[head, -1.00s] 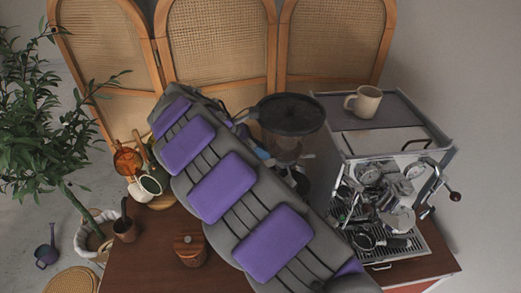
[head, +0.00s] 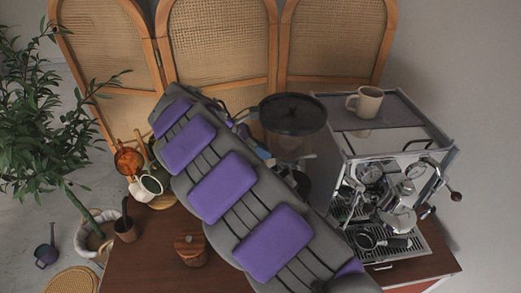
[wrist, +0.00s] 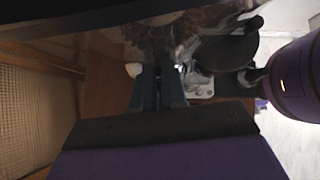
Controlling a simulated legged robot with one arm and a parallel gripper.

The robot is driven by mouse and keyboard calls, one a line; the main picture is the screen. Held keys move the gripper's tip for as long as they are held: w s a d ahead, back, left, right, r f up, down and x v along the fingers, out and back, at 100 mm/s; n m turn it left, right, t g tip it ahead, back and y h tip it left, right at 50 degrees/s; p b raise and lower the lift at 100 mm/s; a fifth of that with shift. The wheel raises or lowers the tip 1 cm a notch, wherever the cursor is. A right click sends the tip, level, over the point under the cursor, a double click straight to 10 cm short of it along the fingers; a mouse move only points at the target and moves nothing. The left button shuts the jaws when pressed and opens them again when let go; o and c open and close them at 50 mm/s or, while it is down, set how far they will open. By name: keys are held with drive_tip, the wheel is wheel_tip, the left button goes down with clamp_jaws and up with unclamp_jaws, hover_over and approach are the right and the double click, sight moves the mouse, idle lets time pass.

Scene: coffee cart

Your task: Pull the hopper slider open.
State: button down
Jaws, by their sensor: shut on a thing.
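The grinder's hopper shows in the head view as a dark round lid (head: 293,114) over a see-through body (head: 287,145), just right of my arm. In the wrist view, the clear hopper with brown beans (wrist: 165,35) fills the upper middle. My gripper (wrist: 163,78) points at the grinder just below the hopper. Its two blue-grey fingers are close together and shut on the slider, which is mostly hidden between them. In the head view my arm hides most of the gripper; only a bluish bit shows beside the grinder.
An espresso machine (head: 395,140) stands close right of the grinder, with a mug (head: 365,102) on top. A cane folding screen (head: 215,40) is behind.

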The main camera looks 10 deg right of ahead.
drive_tip(key=shift+r, duration=0.1)
drive_tip(key=shift+a+p, duration=1)
drive_tip(key=shift+p, duration=0.1)
drive_tip(key=c, duration=1.6)
unclamp_jaws()
drive_tip(key=shift+a, duration=0.1)
drive_tip(key=o, duration=0.4)
drive_tip(key=shift+a, duration=0.65)
drive_tip(key=shift+o, duration=0.2)
drive_tip(key=p+v, duration=0.8)
drive_tip(key=v, duration=0.9)
drive_tip(key=shift+a+p, duration=0.2)
drive_tip(key=shift+p, duration=0.2)
